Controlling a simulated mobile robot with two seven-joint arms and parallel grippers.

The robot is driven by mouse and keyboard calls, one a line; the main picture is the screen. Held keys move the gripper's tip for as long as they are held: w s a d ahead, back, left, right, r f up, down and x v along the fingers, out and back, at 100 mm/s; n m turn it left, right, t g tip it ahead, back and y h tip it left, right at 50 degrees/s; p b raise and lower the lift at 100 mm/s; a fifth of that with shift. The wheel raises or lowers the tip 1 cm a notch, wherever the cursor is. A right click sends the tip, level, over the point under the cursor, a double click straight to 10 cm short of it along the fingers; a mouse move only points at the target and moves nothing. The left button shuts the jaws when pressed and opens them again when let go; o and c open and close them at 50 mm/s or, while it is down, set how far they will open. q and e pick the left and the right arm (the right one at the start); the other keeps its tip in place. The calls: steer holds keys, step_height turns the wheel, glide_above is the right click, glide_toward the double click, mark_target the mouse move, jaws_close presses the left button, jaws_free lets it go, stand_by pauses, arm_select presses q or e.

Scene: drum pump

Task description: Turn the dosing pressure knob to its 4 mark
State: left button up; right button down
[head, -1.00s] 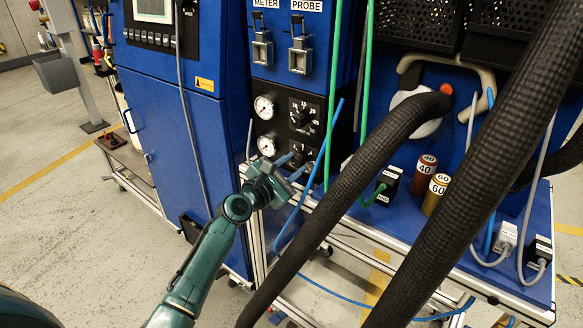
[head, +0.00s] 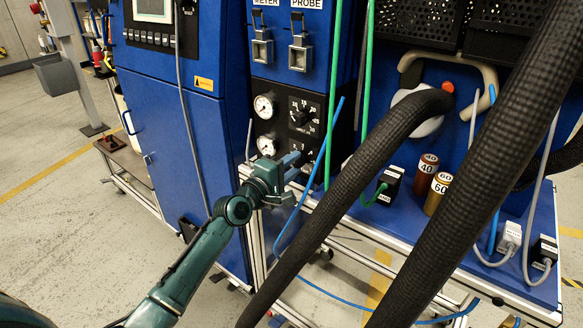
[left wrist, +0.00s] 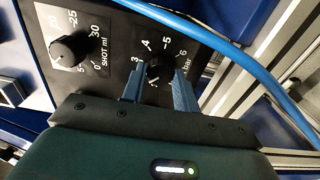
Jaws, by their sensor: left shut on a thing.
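The dosing pressure knob (left wrist: 160,68) is a dark round knob on the black panel (left wrist: 120,55), on a scale marked in bar; 3, 4, 5 and 6 are readable around it in the left wrist view. My left gripper (left wrist: 158,92) has one blue finger on each side of the knob and is shut on it. The fingers hide part of the knob and scale, so I cannot tell where its pointer stands. In the head view my left gripper (head: 291,166) reaches the lower part of the panel and mostly hides the knob. My right gripper is not in view.
A second knob on the SHOT ml scale (left wrist: 68,49) sits beside it. Two gauges, the upper one (head: 264,107) and the lower one (head: 267,146), are at the left. A blue hose (left wrist: 225,45) passes close to the gripper. Thick black hoses (head: 345,200) cross at the right.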

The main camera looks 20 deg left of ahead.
arm_select(q)
steer(key=m, duration=0.2)
steer(key=shift+m, duration=0.4)
steer(key=m, duration=0.4)
steer(key=shift+m, duration=0.3)
steer(key=shift+m+p, duration=0.3)
steer(key=shift+m, duration=0.6)
steer(key=m, duration=0.2)
steer(key=shift+m+p, duration=0.3)
steer(key=shift+p, duration=0.1)
steer(key=shift+m, duration=0.9)
steer(key=shift+m+p, duration=0.6)
steer(key=shift+m, duration=1.2)
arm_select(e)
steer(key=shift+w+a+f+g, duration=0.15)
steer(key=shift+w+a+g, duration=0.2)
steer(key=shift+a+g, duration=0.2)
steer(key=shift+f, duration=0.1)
